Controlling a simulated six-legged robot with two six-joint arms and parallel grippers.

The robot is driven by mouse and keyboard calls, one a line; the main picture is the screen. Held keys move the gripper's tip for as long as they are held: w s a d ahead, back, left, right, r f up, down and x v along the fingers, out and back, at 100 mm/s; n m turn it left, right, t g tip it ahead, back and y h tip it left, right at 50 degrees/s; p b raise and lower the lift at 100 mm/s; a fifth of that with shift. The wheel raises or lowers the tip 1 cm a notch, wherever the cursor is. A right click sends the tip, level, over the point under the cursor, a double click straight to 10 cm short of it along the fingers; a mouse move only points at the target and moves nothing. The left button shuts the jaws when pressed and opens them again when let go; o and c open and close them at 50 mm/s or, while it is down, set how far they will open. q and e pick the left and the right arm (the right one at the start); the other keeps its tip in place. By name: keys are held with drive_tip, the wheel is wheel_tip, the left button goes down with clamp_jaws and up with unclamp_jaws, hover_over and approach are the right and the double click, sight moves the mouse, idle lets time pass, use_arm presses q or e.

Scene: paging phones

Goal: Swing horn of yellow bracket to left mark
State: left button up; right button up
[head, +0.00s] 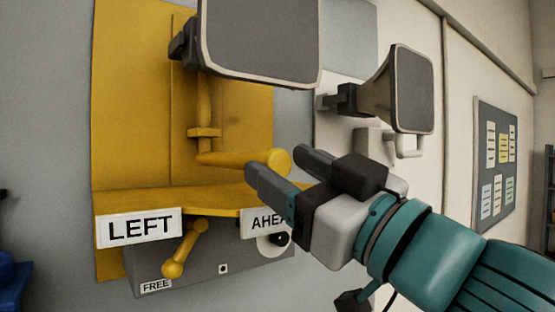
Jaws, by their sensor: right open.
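The yellow bracket (135,110) is on the wall at the left. Its horn (260,38), dark grey with a pale rim, is cut off by the top edge. A yellow handle (235,159) below it ends in a round knob and points right, above the AHEAD label (262,222). The LEFT label (140,228) is on the shelf front further left. My right gripper (278,163) is open, its fingertips on either side of the knob in the picture. I cannot tell whether they touch it. My left gripper is not in view.
Below the shelf, a small yellow lever (184,250) tilts down-left toward a FREE label (156,286) on a grey box. A second horn (410,88) on a white bracket with a pale handle (408,146) is right of and above my gripper. A notice board (497,165) hangs at the right.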

drive_tip(key=shift+w+a+r, duration=0.3)
drive_tip(key=shift+w, duration=0.1)
drive_tip(key=shift+w+a, duration=0.65)
drive_tip(key=shift+w, duration=0.2)
drive_tip(key=shift+s+d+r, duration=0.1)
drive_tip(key=shift+s+d, duration=0.15)
drive_tip(key=shift+s, duration=0.2)
drive_tip(key=shift+c, duration=0.3)
drive_tip(key=shift+d, duration=0.1)
drive_tip(key=c, duration=0.5)
clamp_jaws()
